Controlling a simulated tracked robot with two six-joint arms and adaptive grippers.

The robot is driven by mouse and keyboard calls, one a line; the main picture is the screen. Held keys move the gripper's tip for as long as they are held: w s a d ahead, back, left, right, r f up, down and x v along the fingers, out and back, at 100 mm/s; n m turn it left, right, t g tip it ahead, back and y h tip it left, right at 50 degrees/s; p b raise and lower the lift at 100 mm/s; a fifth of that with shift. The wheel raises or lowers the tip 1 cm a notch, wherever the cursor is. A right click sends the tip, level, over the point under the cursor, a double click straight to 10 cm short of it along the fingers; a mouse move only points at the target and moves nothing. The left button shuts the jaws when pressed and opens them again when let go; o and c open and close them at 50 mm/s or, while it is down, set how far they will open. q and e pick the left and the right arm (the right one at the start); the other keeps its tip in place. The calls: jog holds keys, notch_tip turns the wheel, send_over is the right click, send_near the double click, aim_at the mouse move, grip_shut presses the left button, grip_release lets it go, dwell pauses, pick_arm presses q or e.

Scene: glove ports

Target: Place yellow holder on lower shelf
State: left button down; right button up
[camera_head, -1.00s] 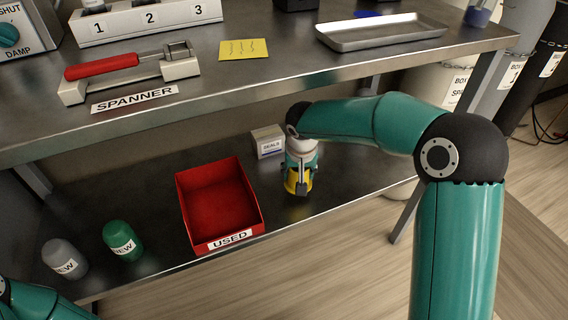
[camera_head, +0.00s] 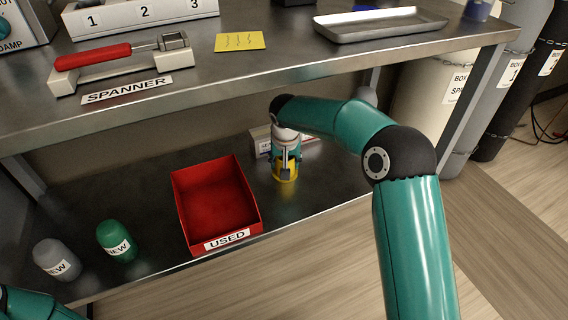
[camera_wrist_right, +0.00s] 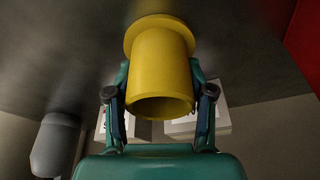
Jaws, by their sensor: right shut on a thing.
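The yellow holder (camera_head: 286,173) is over the lower shelf (camera_head: 325,170), right of the red bin. In the right wrist view the holder (camera_wrist_right: 160,70) is a hollow yellow cylinder with a wide flange at its far end, by the dark shelf surface. My right gripper (camera_head: 285,162) points down with its fingers on both sides of the holder; the right wrist view shows the gripper (camera_wrist_right: 160,95) shut on it. Whether the flange touches the shelf I cannot tell. My left gripper is out of view; only part of that arm shows at bottom left.
A red bin labelled USED (camera_head: 215,203) stands left of the holder. A small labelled box (camera_head: 262,143) is close behind my right gripper. Green (camera_head: 116,240) and grey (camera_head: 57,260) NEW cylinders stand at left. The upper shelf (camera_head: 290,65) overhangs; its post (camera_head: 470,105) is at right.

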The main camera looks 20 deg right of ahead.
jog(key=o, duration=1.1)
jog(key=shift+o, duration=0.2)
jog(key=shift+r, duration=0.35)
jog(key=p+v, duration=0.1)
jog(key=v, duration=0.1)
jog(key=shift+r, duration=0.3)
jog(key=s+a, duration=0.1)
jog(key=s, duration=0.2)
jog(key=s+a, duration=0.2)
jog(key=s, duration=0.2)
jog(key=s+a, duration=0.1)
jog(key=s, duration=0.3)
jog(key=shift+s+a+f+p, duration=0.1)
jog(key=shift+s+a+p, duration=0.1)
jog(key=shift+p, duration=0.15)
